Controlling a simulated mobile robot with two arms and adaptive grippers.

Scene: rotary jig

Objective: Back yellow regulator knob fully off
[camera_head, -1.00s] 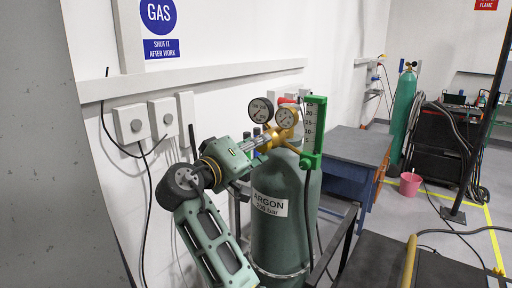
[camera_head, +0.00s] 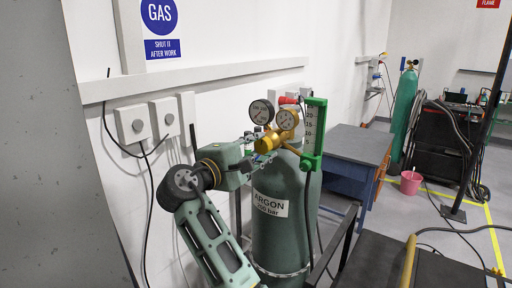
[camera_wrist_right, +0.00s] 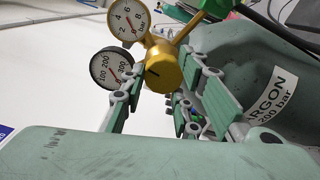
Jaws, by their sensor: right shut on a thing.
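The yellow regulator knob (camera_head: 264,144) is on the front of the brass regulator, above the argon cylinder (camera_head: 285,225). It also shows in the right wrist view (camera_wrist_right: 163,68), round, with a dark mark on its face. My right gripper (camera_head: 259,150) reaches it from the left. In the right wrist view its two green-padded fingers (camera_wrist_right: 165,80) lie on either side of the knob, shut on it. The far edge of the knob and its thread are hidden. My left gripper is not in view.
Two round gauges (camera_head: 262,112) (camera_head: 287,119) sit just above the knob. A green flow meter (camera_head: 314,133) stands close to its right. The white wall with switch boxes (camera_head: 132,123) is behind my arm. A blue workbench (camera_head: 350,150) stands further right.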

